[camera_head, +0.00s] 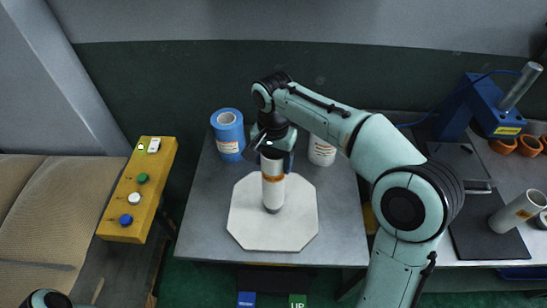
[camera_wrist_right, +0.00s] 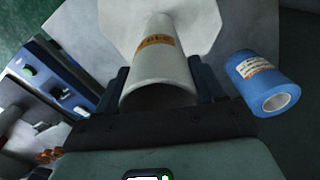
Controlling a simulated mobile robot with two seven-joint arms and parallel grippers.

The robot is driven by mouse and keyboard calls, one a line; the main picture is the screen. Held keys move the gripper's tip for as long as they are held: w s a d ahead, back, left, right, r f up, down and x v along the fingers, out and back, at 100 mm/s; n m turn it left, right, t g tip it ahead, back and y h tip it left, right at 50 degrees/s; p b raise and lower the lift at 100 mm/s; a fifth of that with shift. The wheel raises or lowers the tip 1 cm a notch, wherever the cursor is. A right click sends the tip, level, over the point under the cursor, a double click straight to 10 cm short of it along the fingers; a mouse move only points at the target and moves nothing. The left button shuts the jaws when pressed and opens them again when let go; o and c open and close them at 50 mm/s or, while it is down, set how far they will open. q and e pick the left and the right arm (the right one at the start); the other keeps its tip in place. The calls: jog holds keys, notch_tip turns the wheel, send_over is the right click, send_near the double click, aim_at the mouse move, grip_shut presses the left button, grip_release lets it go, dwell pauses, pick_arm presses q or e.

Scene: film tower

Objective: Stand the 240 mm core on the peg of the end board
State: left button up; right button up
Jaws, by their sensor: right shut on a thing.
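The core (camera_head: 272,184) is a pale tube with an orange label, upright over the middle of the board in the head view. In the right wrist view the core (camera_wrist_right: 158,68) runs away from between the fingers toward the board. My right gripper (camera_head: 273,151) is shut on its upper end. The end board (camera_head: 245,225) is a white octagonal plate flat on the grey table. The peg is not visible; the core covers the board's middle. A dark spot shows at the core's lower end; I cannot tell whether it touches the board. My left gripper is out of view.
A blue roll (camera_head: 228,135) stands behind the board on the left, and a white labelled roll (camera_head: 321,151) on the right, partly behind my arm. A yellow button panel (camera_head: 138,190) is at left.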

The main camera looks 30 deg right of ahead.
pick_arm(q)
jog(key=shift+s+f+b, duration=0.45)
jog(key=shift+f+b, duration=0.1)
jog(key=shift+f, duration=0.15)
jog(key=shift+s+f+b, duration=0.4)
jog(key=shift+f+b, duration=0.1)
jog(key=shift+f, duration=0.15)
pick_arm(e)
jog(key=shift+f, duration=2.3)
jog(key=o, duration=1.7)
jog(key=shift+r, duration=0.1)
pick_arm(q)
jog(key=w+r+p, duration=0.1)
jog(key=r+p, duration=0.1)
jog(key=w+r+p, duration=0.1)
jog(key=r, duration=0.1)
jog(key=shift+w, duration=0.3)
pick_arm(e)
notch_tip(320, 180, up, 13)
jog(key=shift+r, duration=0.15)
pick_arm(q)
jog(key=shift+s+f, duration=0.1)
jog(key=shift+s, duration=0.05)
